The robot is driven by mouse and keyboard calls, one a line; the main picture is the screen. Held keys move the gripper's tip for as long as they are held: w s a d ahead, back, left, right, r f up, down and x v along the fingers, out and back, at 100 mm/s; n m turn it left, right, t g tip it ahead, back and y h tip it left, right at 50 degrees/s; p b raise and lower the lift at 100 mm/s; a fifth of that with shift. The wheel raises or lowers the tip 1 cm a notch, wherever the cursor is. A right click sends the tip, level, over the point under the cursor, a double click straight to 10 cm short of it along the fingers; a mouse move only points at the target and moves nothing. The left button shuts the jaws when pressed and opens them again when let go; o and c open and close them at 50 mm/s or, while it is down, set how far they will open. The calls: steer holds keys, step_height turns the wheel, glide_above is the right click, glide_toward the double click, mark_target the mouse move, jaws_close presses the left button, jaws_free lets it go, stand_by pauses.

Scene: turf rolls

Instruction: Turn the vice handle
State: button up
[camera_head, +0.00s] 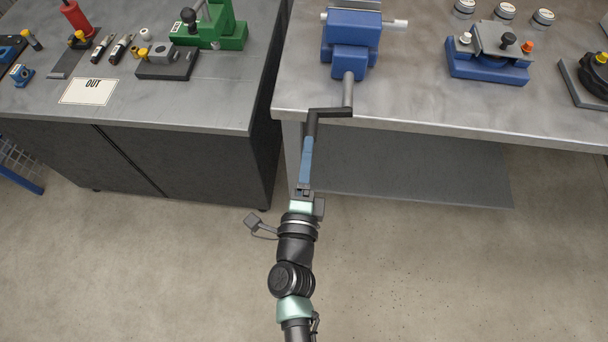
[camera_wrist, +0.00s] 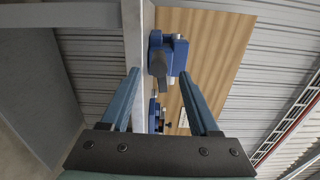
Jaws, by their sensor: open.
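The blue vice (camera_head: 350,45) stands at the front left of the right-hand bench. Its grey screw (camera_head: 348,88) points toward me. The black crank handle (camera_head: 333,112) runs left from the screw's end and bends toward my gripper (camera_head: 308,140). My gripper's blue fingers reach up to the handle's near end. In the wrist view the two fingers are spread apart, with the vice (camera_wrist: 180,56) beyond the tips. The dark handle (camera_wrist: 157,65) shows between the fingertips of my gripper (camera_wrist: 160,72). I cannot tell whether a finger touches it.
The bench's front edge (camera_head: 450,138) lies just behind the handle, with a lower shelf (camera_head: 420,170) beneath. A blue fixture (camera_head: 487,68) stands to the right. The left bench holds a green press (camera_head: 215,35), small parts and an OUT card (camera_head: 88,92). The floor around my arm is clear.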

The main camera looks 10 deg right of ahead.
steer(key=v, duration=0.4)
steer(key=shift+s+a, duration=0.15)
steer(key=shift+s, duration=0.25)
steer(key=w+a+r+n+t+y, duration=0.2)
steer(key=w+r+n, duration=0.15)
steer(key=r, duration=0.75)
steer(key=w+a+r+n+t+y, duration=0.25)
steer(key=r+n, duration=0.25)
steer(key=r, duration=0.6)
steer(key=w+a+r+n+t+y, duration=0.2)
steer(key=w+r+n, duration=0.15)
steer(key=r, duration=0.65)
steer(key=s+r+n+t, duration=0.1)
steer(key=s+r+n, duration=0.2)
steer(key=r, duration=0.6)
steer(key=s+d+r+n+t+h, duration=0.1)
steer(key=s+r+n, duration=0.2)
steer(key=r, duration=0.6)
steer(key=s+r+n+t+p, duration=0.1)
steer(key=s+r+n, duration=0.2)
steer(key=s+r, duration=0.3)
step_height(320, 180, up, 4)
steer(key=shift+d+f+n, duration=0.2)
steer(key=shift+d+n, duration=0.05)
steer(key=shift+n, duration=0.05)
steer(key=shift+f+t+h, duration=0.1)
steer(key=shift+t+h, duration=0.15)
